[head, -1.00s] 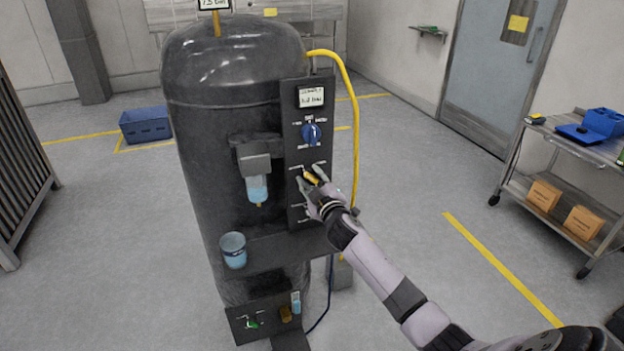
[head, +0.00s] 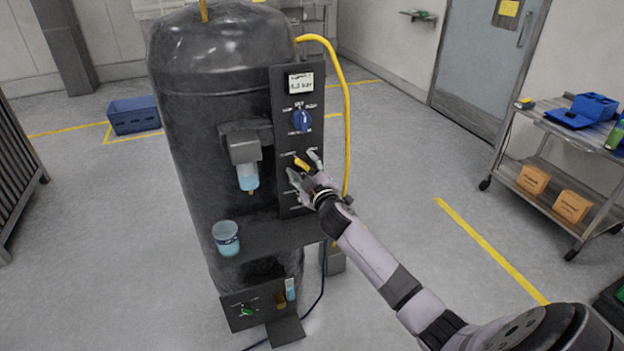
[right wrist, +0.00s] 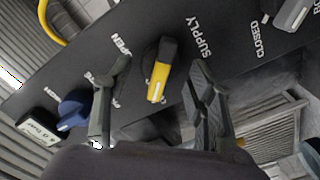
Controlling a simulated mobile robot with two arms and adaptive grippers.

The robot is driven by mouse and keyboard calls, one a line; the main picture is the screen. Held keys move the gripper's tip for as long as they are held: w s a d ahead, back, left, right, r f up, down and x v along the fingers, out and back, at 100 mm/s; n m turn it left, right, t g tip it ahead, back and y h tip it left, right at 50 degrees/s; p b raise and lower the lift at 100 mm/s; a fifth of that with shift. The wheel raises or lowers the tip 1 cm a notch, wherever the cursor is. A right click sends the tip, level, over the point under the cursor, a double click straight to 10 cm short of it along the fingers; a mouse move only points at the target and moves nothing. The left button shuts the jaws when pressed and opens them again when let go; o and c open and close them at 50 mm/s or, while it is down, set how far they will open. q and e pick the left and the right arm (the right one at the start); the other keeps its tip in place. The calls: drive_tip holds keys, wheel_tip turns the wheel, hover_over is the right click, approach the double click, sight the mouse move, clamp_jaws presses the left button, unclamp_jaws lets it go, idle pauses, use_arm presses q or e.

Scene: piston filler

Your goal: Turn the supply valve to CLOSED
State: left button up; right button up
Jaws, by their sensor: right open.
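The supply valve's yellow handle (head: 301,163) is on the dark control panel of the black tank. In the right wrist view the handle (right wrist: 158,80) shows large, with the printed words OPEN to its left and SUPPLY to its right. A CLOSED label (right wrist: 258,40) is farther right, close to a grey knob. My right gripper (head: 305,170) is at the panel and open. In the wrist view its two fingers (right wrist: 160,76) are on either side of the handle with visible gaps, so I see no firm grip. My left gripper is in neither current view.
A blue selector knob (head: 302,120) and a small display (head: 300,83) are above the valve. A blue cup (head: 226,238) stands on the shelf below. A yellow hose (head: 346,110) runs down the right side. A cart (head: 535,160) stands at the right, with open floor between.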

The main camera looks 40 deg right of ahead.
drive_tip(key=v, duration=1.1)
